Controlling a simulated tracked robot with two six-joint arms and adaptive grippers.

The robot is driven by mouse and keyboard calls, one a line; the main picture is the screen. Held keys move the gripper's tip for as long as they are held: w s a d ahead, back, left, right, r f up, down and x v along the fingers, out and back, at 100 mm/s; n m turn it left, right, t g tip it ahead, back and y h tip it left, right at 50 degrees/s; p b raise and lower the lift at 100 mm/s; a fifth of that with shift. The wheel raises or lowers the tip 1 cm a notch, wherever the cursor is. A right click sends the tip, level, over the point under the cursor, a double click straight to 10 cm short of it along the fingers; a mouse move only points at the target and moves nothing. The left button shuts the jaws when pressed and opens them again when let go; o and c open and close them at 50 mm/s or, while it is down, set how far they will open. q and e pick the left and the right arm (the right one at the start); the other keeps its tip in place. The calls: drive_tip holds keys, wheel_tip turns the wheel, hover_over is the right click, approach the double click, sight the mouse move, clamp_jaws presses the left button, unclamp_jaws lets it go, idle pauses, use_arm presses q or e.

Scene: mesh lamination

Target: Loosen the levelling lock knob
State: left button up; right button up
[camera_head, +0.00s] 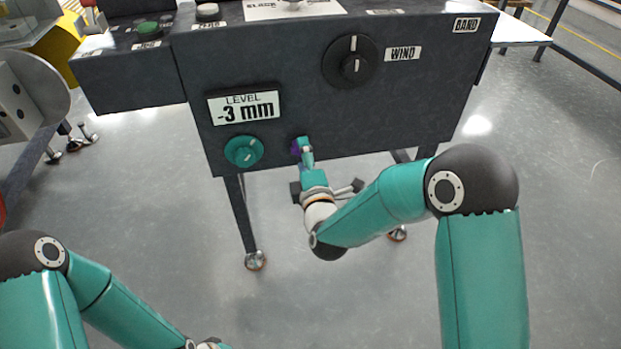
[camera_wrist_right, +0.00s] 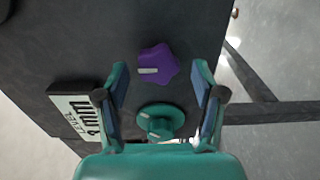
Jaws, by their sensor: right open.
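The purple star-shaped knob (camera_wrist_right: 157,66), with a pale pointer mark, is on the dark panel front in the right wrist view. In the head view only a sliver of the purple knob (camera_head: 295,149) shows beside my right gripper (camera_head: 304,146). My right gripper, also seen in the right wrist view (camera_wrist_right: 161,76), is open. Its two fingers stand apart to either side of the purple knob, with visible gaps; whether the tips reach its depth is unclear. My left arm is low at the left, and its gripper fingers are not seen.
A teal knob (camera_head: 244,151) sits left of the purple one, under a LEVEL display (camera_head: 243,107) reading -3 mm. A black WIND dial (camera_head: 350,62) is higher on the panel (camera_head: 430,95). A green button (camera_head: 148,29) is at upper left. Floor below is mostly clear.

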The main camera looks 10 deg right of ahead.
drive_tip(key=s, duration=1)
drive_tip(key=shift+d, duration=0.15)
drive_tip(key=shift+f, duration=0.1)
